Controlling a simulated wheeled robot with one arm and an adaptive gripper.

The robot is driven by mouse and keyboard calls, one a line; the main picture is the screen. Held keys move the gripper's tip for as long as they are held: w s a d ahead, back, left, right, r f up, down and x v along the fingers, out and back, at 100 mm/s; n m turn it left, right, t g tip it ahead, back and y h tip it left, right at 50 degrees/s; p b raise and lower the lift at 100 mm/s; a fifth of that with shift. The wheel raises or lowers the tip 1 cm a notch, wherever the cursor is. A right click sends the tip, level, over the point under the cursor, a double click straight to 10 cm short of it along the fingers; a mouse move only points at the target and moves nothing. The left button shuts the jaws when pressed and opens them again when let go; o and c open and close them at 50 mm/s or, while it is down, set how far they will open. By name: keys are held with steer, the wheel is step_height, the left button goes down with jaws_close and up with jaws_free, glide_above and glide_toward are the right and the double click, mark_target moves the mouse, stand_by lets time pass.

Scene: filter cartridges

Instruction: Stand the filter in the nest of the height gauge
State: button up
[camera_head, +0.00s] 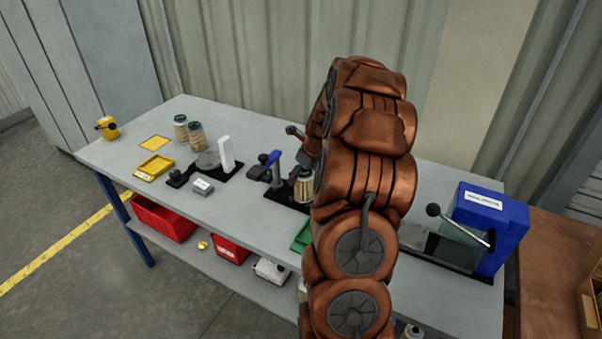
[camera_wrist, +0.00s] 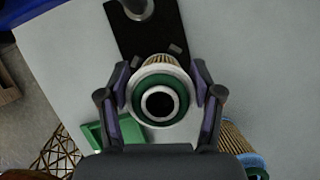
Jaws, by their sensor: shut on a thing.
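The filter (camera_wrist: 160,79), a pleated tan cartridge with a pale rim and green ring around a dark bore, is held upright between the fingers of my gripper (camera_wrist: 162,93). In the head view the filter (camera_head: 303,190) appears just left of my arm, over the black base (camera_head: 272,194) of a stand with a blue-topped post (camera_head: 273,159), seemingly the height gauge. In the wrist view the black base (camera_wrist: 142,30) runs under the filter, with small dark blocks beside its far rim. The filter's lower end is hidden, so I cannot tell whether it touches the base.
A blue press-like machine (camera_head: 490,225) is at right. A green tray (camera_wrist: 128,130) lies near the filter. My arm hides the table's middle.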

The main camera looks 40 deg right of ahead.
steer(key=shift+f, duration=0.15)
steer(key=o, duration=1.3)
steer(key=shift+c, duration=0.2)
steer(key=shift+o, duration=0.6)
steer(key=shift+r+p, duration=0.75)
steer(key=shift+r, duration=0.25)
steer(key=shift+r, duration=0.15)
